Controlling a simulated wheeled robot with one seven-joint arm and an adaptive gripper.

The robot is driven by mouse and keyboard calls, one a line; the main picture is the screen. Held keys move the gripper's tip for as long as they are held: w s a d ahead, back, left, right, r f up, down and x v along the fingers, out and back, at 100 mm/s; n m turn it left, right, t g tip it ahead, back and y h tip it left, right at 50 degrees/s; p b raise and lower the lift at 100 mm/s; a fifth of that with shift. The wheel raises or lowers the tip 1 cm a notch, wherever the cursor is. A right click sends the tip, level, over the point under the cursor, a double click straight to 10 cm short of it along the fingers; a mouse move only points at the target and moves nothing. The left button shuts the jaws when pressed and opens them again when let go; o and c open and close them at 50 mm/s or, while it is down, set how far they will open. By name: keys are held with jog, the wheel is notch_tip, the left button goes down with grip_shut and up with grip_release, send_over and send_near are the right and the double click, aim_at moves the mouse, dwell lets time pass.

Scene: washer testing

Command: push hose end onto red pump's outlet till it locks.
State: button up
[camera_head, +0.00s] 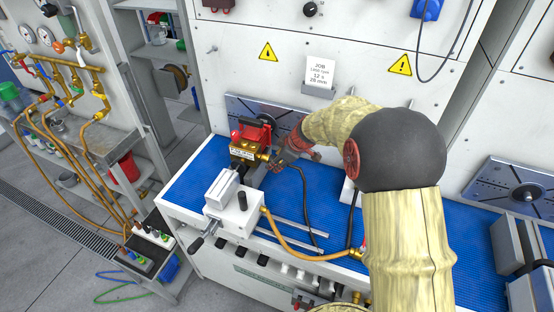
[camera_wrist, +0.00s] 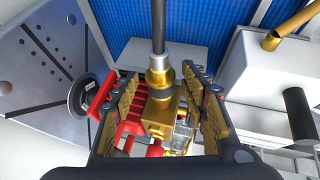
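The red pump (camera_head: 256,132) with its brass head (camera_head: 243,152) sits at the left of the blue bench mat. My gripper (camera_head: 277,160) is just right of it, at the brass head. In the wrist view its fingers (camera_wrist: 160,73) are spread on both sides of the brass block (camera_wrist: 160,118) and the brass hose end (camera_wrist: 158,79), with gaps visible. The hose end is in line with the block and appears to meet it; whether it is locked cannot be told.
A grey-white vice (camera_head: 236,214) stands close in front of the pump, with an orange hose (camera_head: 290,243) running right. A slotted metal plate (camera_wrist: 45,65) is on the wall behind. The blue mat (camera_head: 205,172) is clear at the left.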

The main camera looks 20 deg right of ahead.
jog(key=shift+o, duration=0.3)
jog(key=v, duration=1.2)
dwell(0.5)
